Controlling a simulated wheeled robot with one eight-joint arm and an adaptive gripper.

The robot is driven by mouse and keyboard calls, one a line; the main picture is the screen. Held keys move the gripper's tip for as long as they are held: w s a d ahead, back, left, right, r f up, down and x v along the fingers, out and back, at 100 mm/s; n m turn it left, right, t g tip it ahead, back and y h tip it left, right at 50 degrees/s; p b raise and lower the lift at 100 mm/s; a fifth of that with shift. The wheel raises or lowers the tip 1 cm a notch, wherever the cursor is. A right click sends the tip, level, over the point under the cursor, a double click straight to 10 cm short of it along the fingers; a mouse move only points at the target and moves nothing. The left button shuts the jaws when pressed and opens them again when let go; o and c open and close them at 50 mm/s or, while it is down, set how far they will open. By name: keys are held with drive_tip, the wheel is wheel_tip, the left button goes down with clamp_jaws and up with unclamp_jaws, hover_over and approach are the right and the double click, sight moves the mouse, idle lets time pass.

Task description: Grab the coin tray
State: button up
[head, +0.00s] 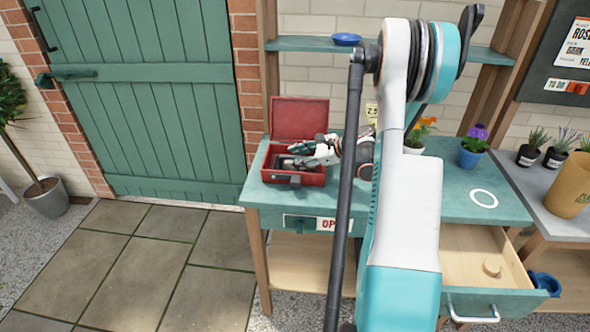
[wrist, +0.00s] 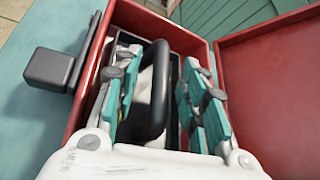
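The coin tray (wrist: 159,80) is dark with a thick black handle and sits inside the open red cash box (head: 299,178). In the wrist view the handle stands between the two teal finger pads of my gripper (wrist: 160,100). The fingers are apart, with a gap on both sides of the handle, so my gripper is open around it. In the head view my gripper (head: 306,152) reaches into the box from the right and hides part of the tray.
The box's raised red lid (head: 300,118) stands at its back. The box is on a teal bench (head: 455,190) with flower pots (head: 472,152) at the back. A drawer (head: 487,258) is pulled open at the right front. A shelf (head: 300,43) runs above.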

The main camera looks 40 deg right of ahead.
drive_tip(key=shift+w+a+f, duration=0.2)
drive_tip(key=shift+w, duration=0.2)
clamp_jaws()
drive_tip(key=shift+r, duration=0.2)
